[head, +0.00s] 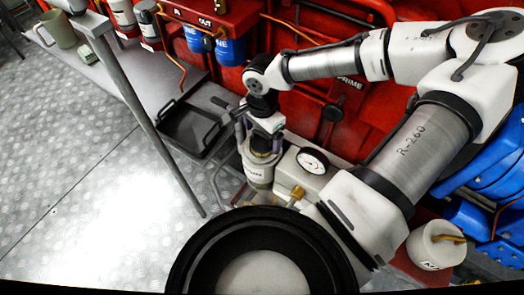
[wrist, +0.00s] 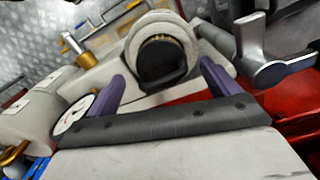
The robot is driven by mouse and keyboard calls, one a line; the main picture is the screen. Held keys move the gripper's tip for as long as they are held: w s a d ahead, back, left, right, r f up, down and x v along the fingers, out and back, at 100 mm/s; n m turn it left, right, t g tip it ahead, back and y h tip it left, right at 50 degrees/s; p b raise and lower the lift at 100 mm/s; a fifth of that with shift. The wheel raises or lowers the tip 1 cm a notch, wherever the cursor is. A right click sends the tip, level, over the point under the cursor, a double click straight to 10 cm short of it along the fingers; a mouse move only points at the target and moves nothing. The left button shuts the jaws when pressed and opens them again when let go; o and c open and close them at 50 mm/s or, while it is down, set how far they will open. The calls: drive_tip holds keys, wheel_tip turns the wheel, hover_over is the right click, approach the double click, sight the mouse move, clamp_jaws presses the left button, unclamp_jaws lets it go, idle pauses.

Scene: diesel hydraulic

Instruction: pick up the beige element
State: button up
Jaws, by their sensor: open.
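The beige element (head: 259,172) is a short upright cylinder with dark lettering, low beside the red machine. In the wrist view its pale round rim (wrist: 133,42) surrounds a brass-coloured ring and a dark top piece. My gripper (head: 262,140) is just above it in the head view, pointing down. In the wrist view the two purple fingers of my gripper (wrist: 162,72) are spread wide, with the dark top lying between and beyond their tips. I see no grip on it. Whether a finger touches it cannot be told.
A round gauge (head: 313,160) and a brass fitting (head: 297,194) are close on the right. A grey handle (wrist: 262,55) stands near the right finger. A black tray (head: 188,126) lies on the bench at left. Blue filters (head: 230,48) hang behind. Floor at left is clear.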

drive_tip(key=shift+w+f, duration=0.1)
drive_tip(key=shift+f, duration=1.45)
drive_tip(key=c, duration=1.4)
